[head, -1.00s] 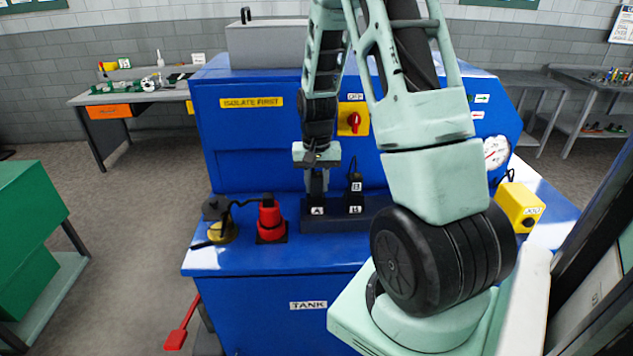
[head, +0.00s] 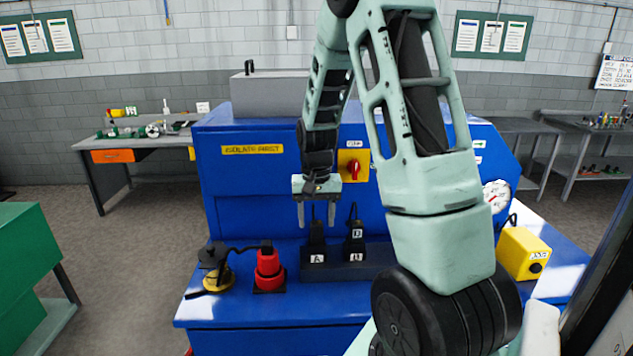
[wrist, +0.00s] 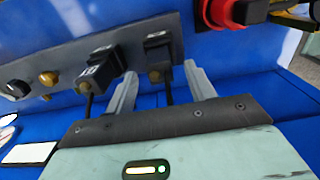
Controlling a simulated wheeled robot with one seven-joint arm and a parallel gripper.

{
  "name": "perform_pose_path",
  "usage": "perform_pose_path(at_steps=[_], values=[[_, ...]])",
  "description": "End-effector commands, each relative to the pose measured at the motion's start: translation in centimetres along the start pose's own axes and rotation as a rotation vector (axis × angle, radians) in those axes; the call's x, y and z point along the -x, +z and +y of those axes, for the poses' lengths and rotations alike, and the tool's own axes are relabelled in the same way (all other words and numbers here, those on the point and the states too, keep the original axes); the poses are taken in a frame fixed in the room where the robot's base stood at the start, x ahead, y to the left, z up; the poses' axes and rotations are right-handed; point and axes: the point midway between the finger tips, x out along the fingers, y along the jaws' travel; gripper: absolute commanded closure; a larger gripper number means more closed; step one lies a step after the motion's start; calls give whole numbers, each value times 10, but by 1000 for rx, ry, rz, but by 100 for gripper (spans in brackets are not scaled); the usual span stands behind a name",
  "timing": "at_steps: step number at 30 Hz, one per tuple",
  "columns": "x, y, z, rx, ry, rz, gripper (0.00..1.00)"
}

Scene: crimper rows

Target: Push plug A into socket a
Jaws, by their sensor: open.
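Plug A (head: 316,238) is a black plug with a cord at its top. It stands upright at the left end of the dark socket block (head: 380,262), above a white "A" label. I cannot tell how deep it sits; socket a is hidden under it. My gripper (head: 317,214) is open just above plug A, with a finger on each side of its cord. In the wrist view plug A (wrist: 158,55) lies between and beyond the open fingers (wrist: 160,74). A second black plug, B (head: 355,238), stands just right; it also shows in the wrist view (wrist: 102,66).
A red connector (head: 268,268) and a yellow-and-black item (head: 217,276) stand left of the block on the blue bench. A yellow box (head: 522,252) stands at the right. A red rotary switch (head: 354,169) is on the panel behind. The bench front (head: 280,312) is clear.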

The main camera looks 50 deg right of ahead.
Motion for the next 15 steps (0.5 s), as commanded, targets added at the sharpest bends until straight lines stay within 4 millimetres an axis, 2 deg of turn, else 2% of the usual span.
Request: perform_pose_path(at_steps=[9, 15], values=[[74, 0, 0, 1, -2, 8, 46], [111, -1, 0, -1, -1, 4, 46]])
